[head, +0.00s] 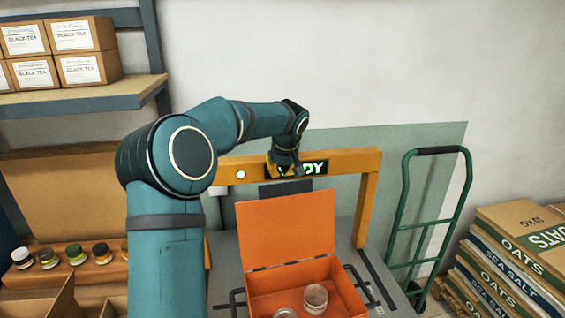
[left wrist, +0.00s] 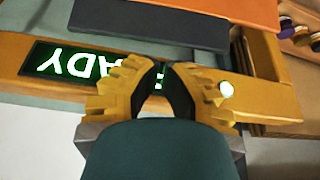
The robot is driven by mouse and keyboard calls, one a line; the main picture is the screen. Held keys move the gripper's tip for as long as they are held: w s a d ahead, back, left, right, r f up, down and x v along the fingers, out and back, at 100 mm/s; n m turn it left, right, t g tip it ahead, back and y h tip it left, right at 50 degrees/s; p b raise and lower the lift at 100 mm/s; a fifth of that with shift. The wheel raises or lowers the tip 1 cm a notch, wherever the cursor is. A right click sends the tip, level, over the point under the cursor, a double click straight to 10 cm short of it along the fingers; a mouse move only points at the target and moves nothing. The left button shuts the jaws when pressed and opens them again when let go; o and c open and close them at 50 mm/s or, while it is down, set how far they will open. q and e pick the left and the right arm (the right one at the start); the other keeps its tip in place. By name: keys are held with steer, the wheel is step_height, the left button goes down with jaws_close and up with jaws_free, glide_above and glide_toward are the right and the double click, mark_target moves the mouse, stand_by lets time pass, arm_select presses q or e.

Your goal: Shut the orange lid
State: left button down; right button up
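The orange lid (head: 287,228) stands raised, tilted back from the hinges at the rear rim of the orange box (head: 347,291). The box is open, with a glass jar (head: 315,298) inside and part of a second jar (head: 285,313) at the bottom edge of the view. My left gripper (head: 286,171) hangs above and behind the lid, in front of the lit READY sign. It is apart from the lid. In the left wrist view its yellow fingers (left wrist: 162,68) have an empty gap between them, and an orange surface (left wrist: 225,12) shows beyond. My right gripper is not in view.
A yellow frame (head: 367,205) with the sign stands behind the box. A green hand truck (head: 405,210) and stacked sacks (head: 520,245) are at the right. Small jars (head: 75,254) stand on a rack at the left, below a shelf (head: 80,95) of tea boxes.

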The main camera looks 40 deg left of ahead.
arm_select(q)
steer(key=shift+x, duration=1.7)
